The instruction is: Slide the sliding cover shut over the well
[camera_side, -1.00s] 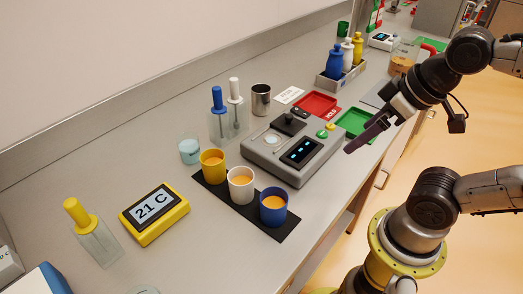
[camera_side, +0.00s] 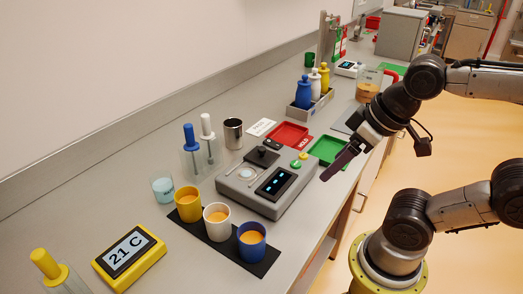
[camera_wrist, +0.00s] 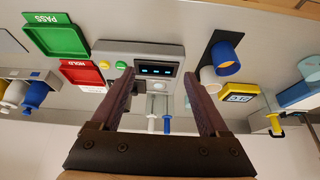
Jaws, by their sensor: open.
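The grey machine (camera_side: 235,188) with a lit display stands on the bench in the side view and between my fingers in the wrist view (camera_wrist: 165,55). The black sliding cover (camera_side: 262,156) with its knob sits on the machine's top, toward the back. The pale round well (camera_side: 246,172) shows uncovered beside it, toward the front left. My gripper (camera_side: 324,178) is off the machine's right side, apart from the cover. In the wrist view my gripper (camera_wrist: 158,76) has its two fingers wide apart with nothing held.
A red tray (camera_side: 289,135) and a green tray (camera_side: 327,151) lie behind the machine. Yellow (camera_side: 188,205), white (camera_side: 217,222) and blue (camera_side: 251,243) cups stand on a black mat in front. A metal cup (camera_side: 233,134) and bottle rack (camera_side: 310,108) stand farther back.

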